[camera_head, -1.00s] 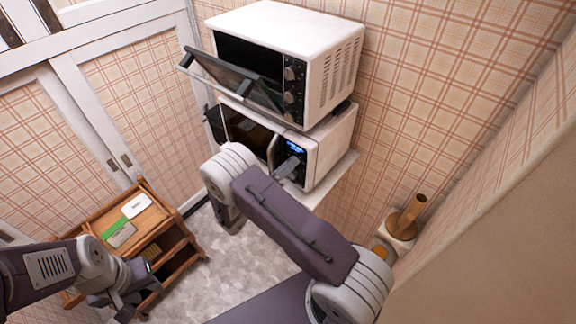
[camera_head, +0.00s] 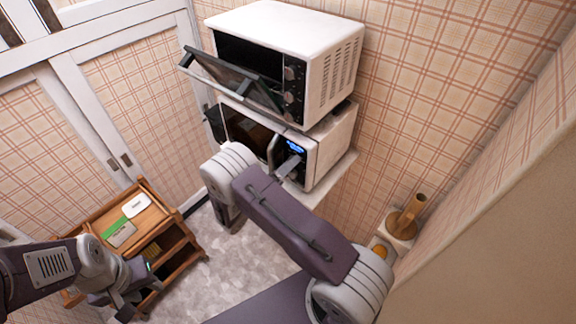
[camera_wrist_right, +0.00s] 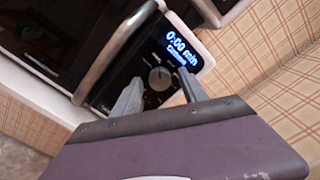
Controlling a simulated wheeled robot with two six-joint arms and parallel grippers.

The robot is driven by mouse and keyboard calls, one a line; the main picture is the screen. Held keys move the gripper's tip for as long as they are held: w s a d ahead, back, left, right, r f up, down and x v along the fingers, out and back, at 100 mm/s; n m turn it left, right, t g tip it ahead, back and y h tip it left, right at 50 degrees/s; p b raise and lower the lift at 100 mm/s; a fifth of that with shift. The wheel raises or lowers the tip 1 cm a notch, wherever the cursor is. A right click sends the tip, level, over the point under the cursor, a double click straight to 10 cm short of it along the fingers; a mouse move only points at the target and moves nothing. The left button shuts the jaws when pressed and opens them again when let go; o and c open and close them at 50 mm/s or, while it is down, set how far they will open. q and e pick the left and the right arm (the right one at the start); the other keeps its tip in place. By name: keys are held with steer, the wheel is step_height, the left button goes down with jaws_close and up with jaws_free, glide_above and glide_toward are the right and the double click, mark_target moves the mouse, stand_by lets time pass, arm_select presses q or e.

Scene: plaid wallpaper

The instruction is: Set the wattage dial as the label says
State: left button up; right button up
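The white microwave (camera_head: 332,150) stands below an oven. Its black panel has a lit blue display (camera_wrist_right: 180,50) reading 0:00 min, with a smaller second line I cannot read surely. A round grey dial (camera_wrist_right: 160,78) sits below the display. My right gripper (camera_wrist_right: 160,88) is open at the panel, one finger on each side of the dial in the wrist view; I cannot tell whether they touch it. It shows in the head view (camera_head: 288,167) too. My left gripper (camera_head: 128,298) is low at the left, away from the microwave; its fingers are unclear. No readable wattage label shows.
The oven (camera_head: 290,35) above has its glass door (camera_head: 232,80) hanging open. The microwave's door handle (camera_wrist_right: 115,50) is close to my right gripper. A wooden cart (camera_head: 175,240) at lower left carries a white item (camera_head: 136,205) and a green-and-white one (camera_head: 120,234).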

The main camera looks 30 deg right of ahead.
steer(key=b+v, duration=0.4)
steer(key=v, duration=0.5)
